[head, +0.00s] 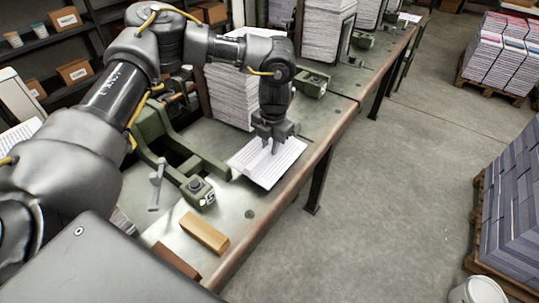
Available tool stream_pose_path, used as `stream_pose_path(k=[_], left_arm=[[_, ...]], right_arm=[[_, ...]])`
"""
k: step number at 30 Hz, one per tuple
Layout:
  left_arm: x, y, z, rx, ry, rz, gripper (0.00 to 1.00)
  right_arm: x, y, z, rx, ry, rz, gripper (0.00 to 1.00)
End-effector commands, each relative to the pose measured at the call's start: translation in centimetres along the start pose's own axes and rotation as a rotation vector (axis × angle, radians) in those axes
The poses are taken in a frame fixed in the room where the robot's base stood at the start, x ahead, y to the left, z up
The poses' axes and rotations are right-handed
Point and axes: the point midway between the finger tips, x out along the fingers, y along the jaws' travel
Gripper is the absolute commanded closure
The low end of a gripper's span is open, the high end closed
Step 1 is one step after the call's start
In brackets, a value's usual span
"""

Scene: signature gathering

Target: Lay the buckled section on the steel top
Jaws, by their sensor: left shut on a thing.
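My left gripper (270,144) points down at the end of the left arm, shut on a white printed paper section (268,172). The section is at the right part of the steel top (236,222), near its front edge, and shows a crease or ridge under the jaws. I cannot tell whether it rests flat on the steel top or is held just above it. The fingers hide part of its upper middle. My right gripper is not in view.
A green metal clamp frame (181,175) stands left of the section, with a tall paper stack (230,97) behind. A tan block (204,233) lies nearer me on the steel top. Pallets of printed stacks (510,215) stand on the floor at right; the floor between is clear.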

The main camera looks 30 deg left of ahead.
Motion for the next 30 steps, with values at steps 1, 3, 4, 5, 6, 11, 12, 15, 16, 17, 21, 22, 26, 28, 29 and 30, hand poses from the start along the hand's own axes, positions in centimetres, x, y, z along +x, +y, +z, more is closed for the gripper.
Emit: stream_pose_path(k=[1,3,4,5,6,11,12,15,16,17,21,22,26,28,29,30], left_arm=[[0.3,0.1,0.1,-0.001,0.000,0.000,1.00],[1.0,0.3,0.4,-0.002,0.000,0.001,1.00],[1.4,0.4,0.6,-0.004,0.000,0.002,1.00],[1.9,0.5,0.7,-0.004,0.000,0.002,1.00],[2.6,0.4,0.6,-0.002,0.001,0.002,1.00],[4.2,0.3,0.6,-0.002,0.000,0.001,1.00],[4.2,0.3,0.6,-0.002,0.000,0.001,1.00],[4.0,0.3,0.5,-0.002,0.001,0.001,1.00],[4.0,0.3,0.5,-0.002,0.001,0.001,1.00],[4.0,0.3,0.5,-0.002,0.001,0.001,1.00],[4.1,0.2,0.5,-0.002,0.001,0.001,0.75],[4.1,0.3,0.5,-0.002,0.001,0.001,0.71],[4.1,0.3,0.5,-0.002,0.001,0.001,0.57],[4.1,0.3,0.5,-0.002,0.001,0.001,0.57],[4.1,0.3,0.5,-0.002,0.001,0.001,0.57],[4.1,0.3,0.5,-0.002,0.001,0.001,0.57]], right_arm=[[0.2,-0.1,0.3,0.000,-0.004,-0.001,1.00],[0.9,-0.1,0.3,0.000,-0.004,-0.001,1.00],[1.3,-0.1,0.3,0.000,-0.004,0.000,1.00],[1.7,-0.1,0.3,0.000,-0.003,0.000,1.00],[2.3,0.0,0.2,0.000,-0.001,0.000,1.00],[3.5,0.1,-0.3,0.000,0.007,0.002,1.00],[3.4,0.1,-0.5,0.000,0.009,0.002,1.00],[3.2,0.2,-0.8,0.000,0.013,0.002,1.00],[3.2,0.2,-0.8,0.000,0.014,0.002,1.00],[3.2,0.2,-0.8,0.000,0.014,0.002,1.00],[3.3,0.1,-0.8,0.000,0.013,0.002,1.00],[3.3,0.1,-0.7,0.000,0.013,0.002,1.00],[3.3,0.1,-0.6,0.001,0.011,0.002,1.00],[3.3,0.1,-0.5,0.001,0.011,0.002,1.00],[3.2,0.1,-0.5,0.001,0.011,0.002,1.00],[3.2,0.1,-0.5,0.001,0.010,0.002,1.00]])
